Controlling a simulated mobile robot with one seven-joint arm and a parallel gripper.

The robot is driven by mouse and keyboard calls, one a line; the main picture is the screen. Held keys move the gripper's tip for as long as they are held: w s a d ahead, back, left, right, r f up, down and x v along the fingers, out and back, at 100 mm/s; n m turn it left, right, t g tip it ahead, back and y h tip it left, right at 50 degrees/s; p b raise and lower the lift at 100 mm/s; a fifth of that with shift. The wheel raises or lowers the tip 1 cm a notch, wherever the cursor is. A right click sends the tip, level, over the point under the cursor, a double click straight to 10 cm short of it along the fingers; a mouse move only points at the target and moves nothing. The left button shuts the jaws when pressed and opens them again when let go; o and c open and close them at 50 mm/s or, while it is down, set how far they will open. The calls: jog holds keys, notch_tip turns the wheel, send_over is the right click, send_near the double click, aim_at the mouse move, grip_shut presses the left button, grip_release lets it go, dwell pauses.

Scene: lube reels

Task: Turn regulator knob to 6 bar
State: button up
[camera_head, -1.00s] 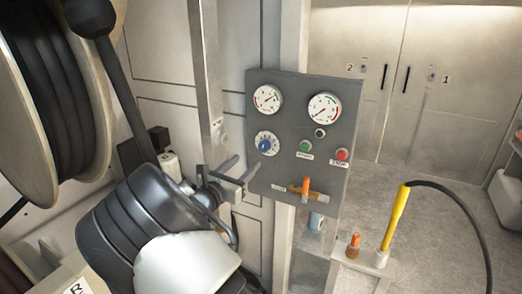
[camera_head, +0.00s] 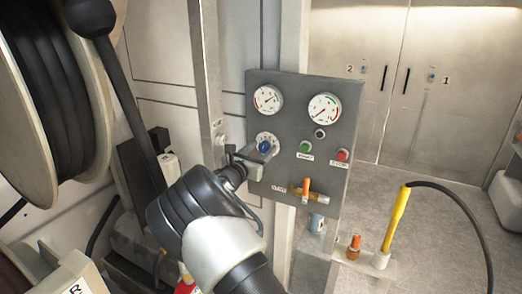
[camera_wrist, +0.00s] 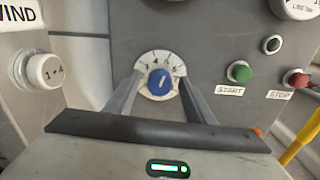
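The blue regulator knob (camera_head: 264,147) sits on a white numbered dial on the grey control panel (camera_head: 330,165), below the left gauge (camera_head: 267,99). In the wrist view the knob (camera_wrist: 160,83) is centred between my two fingers, its white mark pointing up. My gripper (camera_wrist: 160,100) is open, one finger on each side of the dial, with visible gaps to the knob. In the head view my gripper (camera_head: 257,156) is at the dial's lower edge. The gauge needle is too small to read exactly.
A second gauge (camera_head: 323,108), green START button (camera_head: 305,146), red STOP button (camera_head: 342,155) and orange-handled valve (camera_head: 306,190) are on the panel. A black lever (camera_head: 122,75) and hose reel (camera_head: 50,90) stand left. A yellow nozzle (camera_head: 396,219) stands right.

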jog(key=c, duration=1)
jog(key=shift+f+m+b, duration=0.15)
jog(key=shift+m+b, duration=0.15)
jog(key=shift+b, duration=0.35)
jog(key=m+b, duration=0.1)
jog(key=b, duration=0.2)
jog(key=shift+f+m, duration=0.2)
jog(key=shift+m, duration=0.2)
jog(key=m+b, duration=0.3)
jog(key=b, duration=0.2)
jog(key=shift+d, duration=0.1)
jog(key=shift+r+m+b, duration=0.15)
jog(key=shift+m+b, duration=0.55)
jog(key=shift+b, duration=0.1)
jog(key=shift+r, duration=0.1)
jog(key=o, duration=1.1)
jog(key=shift+c, duration=0.2)
